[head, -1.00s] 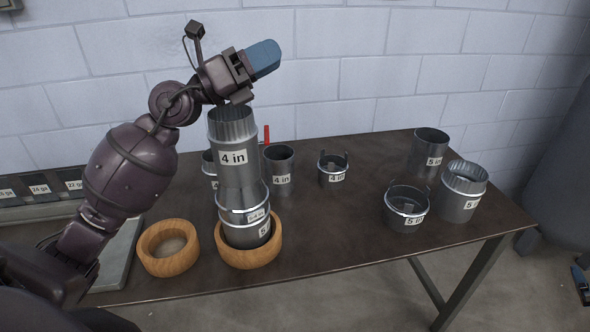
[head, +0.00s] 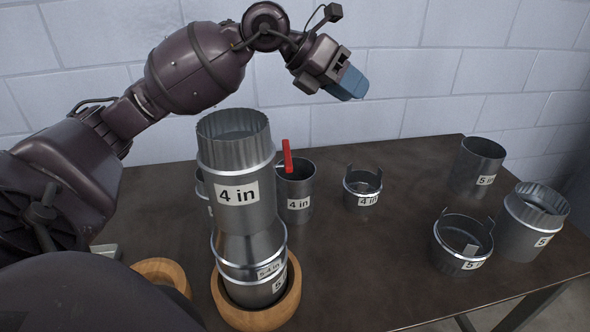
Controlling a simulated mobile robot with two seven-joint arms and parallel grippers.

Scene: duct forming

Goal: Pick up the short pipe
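Several grey metal pipe pieces stand on the dark table, and none is labelled short. Behind the tall stack is a plain 4 in pipe (head: 296,192). A low 4 in collar with tabs (head: 362,188) stands to its right. At the right are a plain 5 in pipe (head: 474,168), a crimped 5 in pipe (head: 532,222) and a low 5 in collar with tabs (head: 461,246). My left gripper (head: 347,84), with blue fingers, is raised above and behind the 4 in pieces, with nothing visible in it. Its finger gap is not clear. My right gripper is not in view.
A tall stack (head: 237,165) with a crimped 4 in top stands in a wooden ring (head: 226,306). A second wooden ring (head: 165,270) is partly hidden at left. A red handle (head: 287,158) rises beside the stack. The middle of the table (head: 350,260) is clear.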

